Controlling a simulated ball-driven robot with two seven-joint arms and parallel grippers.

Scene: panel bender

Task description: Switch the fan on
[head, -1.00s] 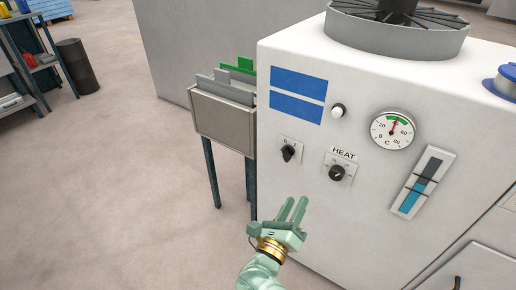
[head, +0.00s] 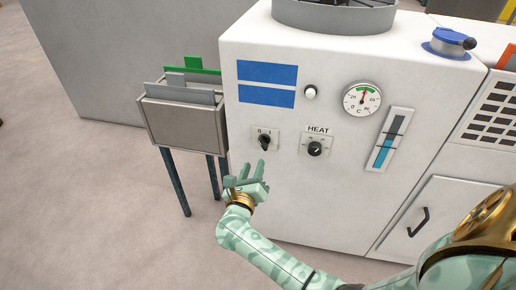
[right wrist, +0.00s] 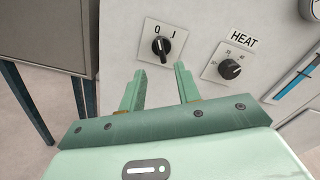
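The black rotary switch (head: 264,142) sits on a small plate marked 0 and I on the white cabinet's front. It also shows in the right wrist view (right wrist: 161,46), where its light mark seems to point up near the 0. My right gripper (head: 252,168) is open and empty, just below and left of the switch in the head view. In the right wrist view the fingertips (right wrist: 160,70) stand apart, with the switch just beyond the gap between them; I see no contact. The round fan housing (head: 335,17) is on top of the cabinet, cut by the picture's edge. My left gripper is not in view.
The HEAT knob (head: 314,149) is close to the right of the switch. A white round button or lamp (head: 310,92), a dial gauge (head: 362,99) and a blue level indicator (head: 390,139) share the panel. A grey bin on legs (head: 180,121) stands at the left.

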